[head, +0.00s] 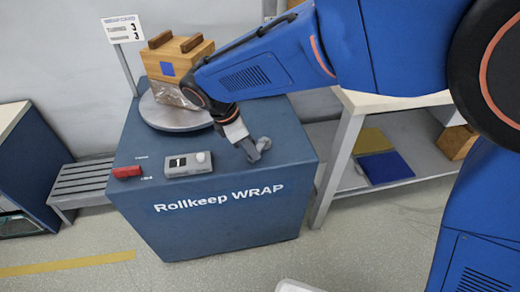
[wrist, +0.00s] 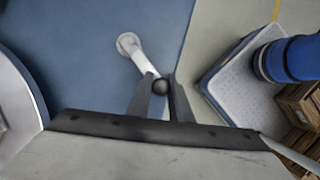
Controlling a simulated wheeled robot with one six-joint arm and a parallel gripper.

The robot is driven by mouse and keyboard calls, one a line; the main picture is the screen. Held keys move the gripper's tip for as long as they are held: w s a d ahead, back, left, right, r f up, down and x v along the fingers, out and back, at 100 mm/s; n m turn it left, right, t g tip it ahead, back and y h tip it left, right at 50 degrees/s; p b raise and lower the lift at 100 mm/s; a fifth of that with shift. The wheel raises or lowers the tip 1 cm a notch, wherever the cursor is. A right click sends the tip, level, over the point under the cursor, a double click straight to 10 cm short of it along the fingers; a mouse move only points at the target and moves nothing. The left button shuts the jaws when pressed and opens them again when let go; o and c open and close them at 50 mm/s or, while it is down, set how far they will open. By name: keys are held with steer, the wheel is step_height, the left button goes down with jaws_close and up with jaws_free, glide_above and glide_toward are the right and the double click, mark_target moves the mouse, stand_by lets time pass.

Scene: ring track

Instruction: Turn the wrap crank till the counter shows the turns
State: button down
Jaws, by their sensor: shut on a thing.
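The blue wrap machine (head: 215,215), lettered "Rollkeep WRAP", stands in the middle of the head view. Its crank (head: 263,144) is on the right of the top. In the wrist view the crank shows as a light arm (wrist: 138,55) from a round hub to a dark ball knob (wrist: 160,87). My gripper (head: 250,152) is shut on the knob; the fingers (wrist: 160,92) stand on both sides of it. The counter (head: 178,162) reads 1. A wooden crate (head: 178,58) with wrap round its lower part sits on the round turntable (head: 172,115).
A red switch (head: 127,171) lies left of the counter. A sign (head: 122,29) on a post stands behind, its small print hard to read. A slatted bench (head: 82,182) is at left, a shelved table (head: 345,150) at right. A pale tray (wrist: 235,85) shows in the wrist view.

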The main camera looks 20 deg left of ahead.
steer(key=a+m, duration=0.1)
steer(key=m, duration=0.1)
steer(key=w+a+m+g, duration=0.1)
steer(key=a+m, duration=0.1)
steer(key=shift+w+a+m+g+h, duration=0.1)
steer(key=shift+a+m+g+h, duration=0.2)
steer(key=shift+m+h, duration=0.1)
steer(key=shift+w+a+m+g, duration=0.2)
steer(key=shift+w+a+m, duration=0.15)
steer(key=shift+m, duration=0.25)
steer(key=shift+w+a+m+g, duration=0.25)
steer(key=shift+a+m, duration=0.2)
steer(key=shift+m, duration=0.15)
steer(key=shift+w+a+m+g, duration=0.35)
steer(key=shift+w+a+m, duration=0.15)
steer(key=shift+m, duration=0.5)
steer(key=shift+w+a, duration=0.2)
steer(key=shift+w, duration=0.3)
steer(key=c, duration=1.6)
jaws_free()
